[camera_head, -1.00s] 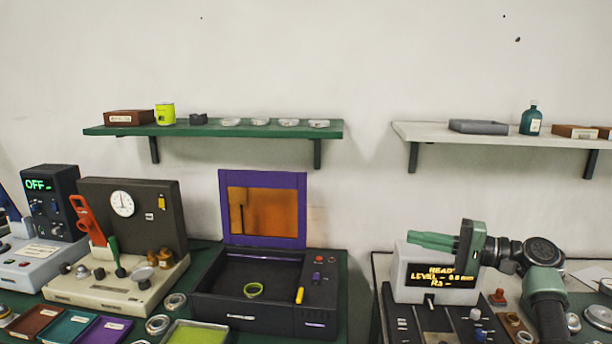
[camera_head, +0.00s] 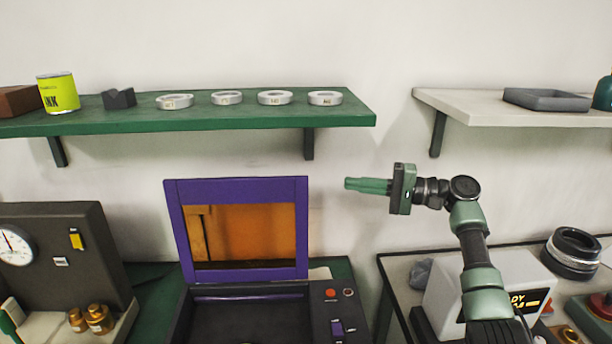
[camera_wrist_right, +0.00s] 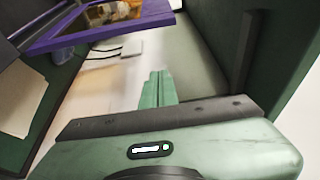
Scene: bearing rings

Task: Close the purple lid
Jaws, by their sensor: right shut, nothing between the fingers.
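The purple lid (camera_head: 238,185) stands open and upright at the back of a dark box (camera_head: 250,320). It is a purple frame around an orange window. My right gripper (camera_head: 348,184) is shut and empty, pointing left, in the air to the right of the lid's upper edge with a gap between them. In the right wrist view the shut green fingers (camera_wrist_right: 157,82) show, with part of the purple lid (camera_wrist_right: 120,30) beyond them at the upper left. The box's front is cut off below the head view. My left gripper is not in view.
A green shelf (camera_head: 230,117) with several metal rings and an ink can (camera_head: 58,93) runs above the lid. A pale shelf (camera_head: 470,105) is at upper right. A dark gauge panel (camera_head: 75,240) stands left of the box. The wall between lid and gripper is clear.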

